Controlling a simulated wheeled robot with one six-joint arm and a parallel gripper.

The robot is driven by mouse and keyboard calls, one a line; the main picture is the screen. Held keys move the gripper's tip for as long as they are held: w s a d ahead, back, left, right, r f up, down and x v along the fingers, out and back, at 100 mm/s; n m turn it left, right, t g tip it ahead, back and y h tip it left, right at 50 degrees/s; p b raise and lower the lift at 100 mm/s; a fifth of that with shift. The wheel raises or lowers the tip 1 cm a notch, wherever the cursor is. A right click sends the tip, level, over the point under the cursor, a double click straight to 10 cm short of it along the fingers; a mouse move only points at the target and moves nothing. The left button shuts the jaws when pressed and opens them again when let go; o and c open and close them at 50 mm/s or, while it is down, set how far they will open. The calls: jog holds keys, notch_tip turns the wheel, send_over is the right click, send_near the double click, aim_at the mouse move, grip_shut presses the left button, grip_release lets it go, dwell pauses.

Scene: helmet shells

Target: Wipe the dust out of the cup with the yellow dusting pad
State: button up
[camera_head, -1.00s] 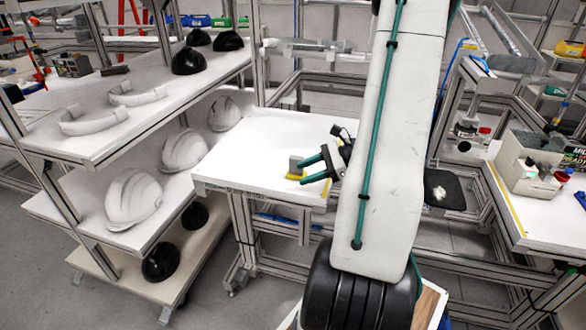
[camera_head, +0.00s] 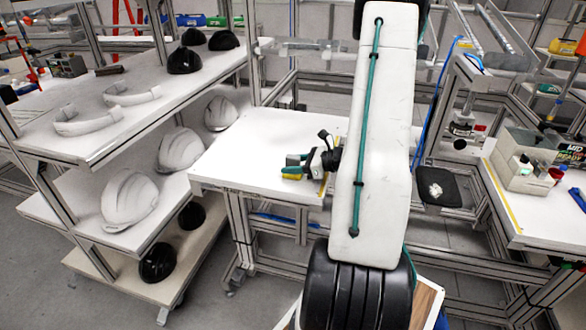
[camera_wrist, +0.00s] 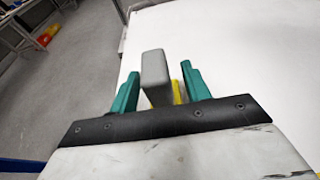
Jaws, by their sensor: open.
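The dusting pad has an upright grey handle (camera_wrist: 155,72) and a yellow base (camera_wrist: 177,92). It stands near the front of the white table in the middle, and its yellow edge shows in the head view (camera_head: 291,177). My gripper (camera_head: 294,166) is low over that table at the pad. In the wrist view its two green fingers (camera_wrist: 161,78) are open, one on each side of the grey handle, with a gap visible at least on the right. Part of the yellow base is hidden behind the handle and fingers. I cannot make out the cup.
A shelf rack at the left holds white helmet shells (camera_head: 130,200), black shells (camera_head: 185,60) and white curved bands (camera_head: 88,120). A bench at the right carries a grey bin (camera_head: 530,160). The back of the middle table (camera_head: 260,135) is clear.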

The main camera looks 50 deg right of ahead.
grip_shut()
jog(key=shift+r, duration=0.15)
